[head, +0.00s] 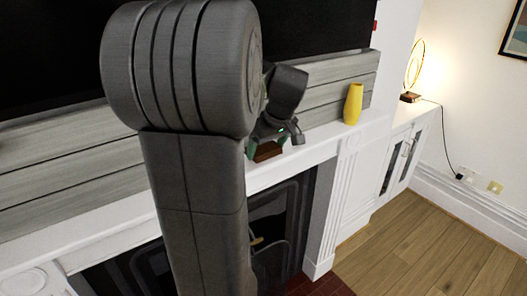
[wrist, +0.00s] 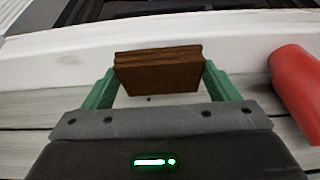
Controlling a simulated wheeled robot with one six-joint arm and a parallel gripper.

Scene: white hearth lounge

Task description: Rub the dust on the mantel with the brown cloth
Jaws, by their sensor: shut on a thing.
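The brown cloth (wrist: 158,77), a folded block-like pad, is held between the two green fingers of my gripper (wrist: 158,70). In the head view the cloth (head: 268,152) is low over the white mantel (head: 320,138), partly behind my arm. I cannot tell whether it touches the surface. In the wrist view the mantel (wrist: 215,52) runs across behind the cloth. A faint greyish patch, perhaps the dust (wrist: 68,60), shows on it left of the cloth, apart from it. My arm hides much of the mantel in the head view.
A yellow vase (head: 353,103) stands on the mantel to the right. A red rounded object (wrist: 297,90) is close on the right in the wrist view. Grey planks (head: 50,162) back the mantel, with a dark screen (head: 310,25) above. The fireplace opening (head: 290,225) is below.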

